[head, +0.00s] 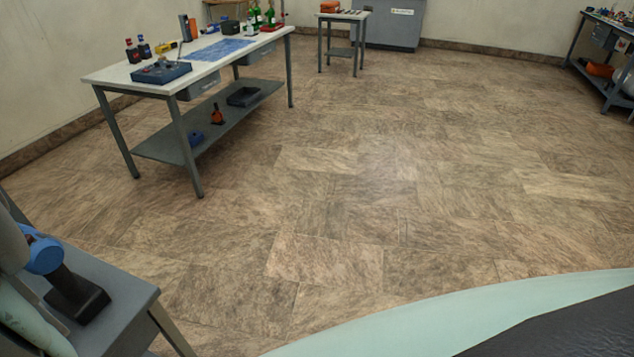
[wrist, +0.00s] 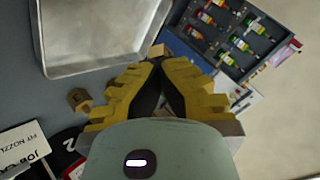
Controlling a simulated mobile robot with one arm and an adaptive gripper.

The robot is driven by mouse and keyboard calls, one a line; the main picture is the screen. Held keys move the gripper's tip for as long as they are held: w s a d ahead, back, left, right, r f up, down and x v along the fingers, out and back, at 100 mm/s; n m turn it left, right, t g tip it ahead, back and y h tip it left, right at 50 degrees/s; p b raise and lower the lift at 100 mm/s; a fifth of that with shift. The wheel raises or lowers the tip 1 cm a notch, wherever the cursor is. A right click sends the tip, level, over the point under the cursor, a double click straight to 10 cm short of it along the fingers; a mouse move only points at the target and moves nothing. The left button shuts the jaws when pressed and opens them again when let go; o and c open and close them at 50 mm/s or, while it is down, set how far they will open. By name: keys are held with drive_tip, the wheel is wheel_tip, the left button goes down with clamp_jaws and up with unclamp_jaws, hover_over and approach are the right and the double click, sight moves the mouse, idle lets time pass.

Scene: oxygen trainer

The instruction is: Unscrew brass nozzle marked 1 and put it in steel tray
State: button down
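In the wrist view, a shallow steel tray (wrist: 95,67) lies on a grey surface at the upper left. My gripper (wrist: 161,66) points toward the tray's lower right corner. Its yellow stepped fingers run close together at the tips, with dark inner sides between them. A small tan block-like thing (wrist: 157,50) shows just beyond the tips; I cannot tell whether the fingers touch it. A small brass-brown piece with a dark mark (wrist: 77,98) lies below the tray, left of my gripper. Its mark is too small to read. My gripper does not show clearly in the head view.
A blue case (wrist: 222,40) with several coloured items lies right of the tray. In the head view, a grey table (head: 120,290) stands at lower left and a white-topped workbench (head: 215,63) beyond open floor.

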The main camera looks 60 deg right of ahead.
drive_tip(key=shift+w+f, duration=0.1)
drive_tip(key=shift+w, duration=0.2)
drive_tip(key=shift+f, duration=0.15)
drive_tip(key=shift+s+f+b, duration=0.25)
drive_tip(key=shift+f+b, duration=0.5)
drive_tip(key=shift+f, duration=0.2)
drive_tip(key=shift+f+b, duration=0.85)
drive_tip(key=shift+f, duration=0.6)
drive_tip(key=shift+f, duration=0.15)
drive_tip(key=c, duration=1.1)
unclamp_jaws()
drive_tip(key=shift+o, duration=0.2)
drive_tip(key=shift+r, duration=0.2)
wheel_tip(320, 180, up, 10)
drive_tip(key=shift+f, duration=0.15)
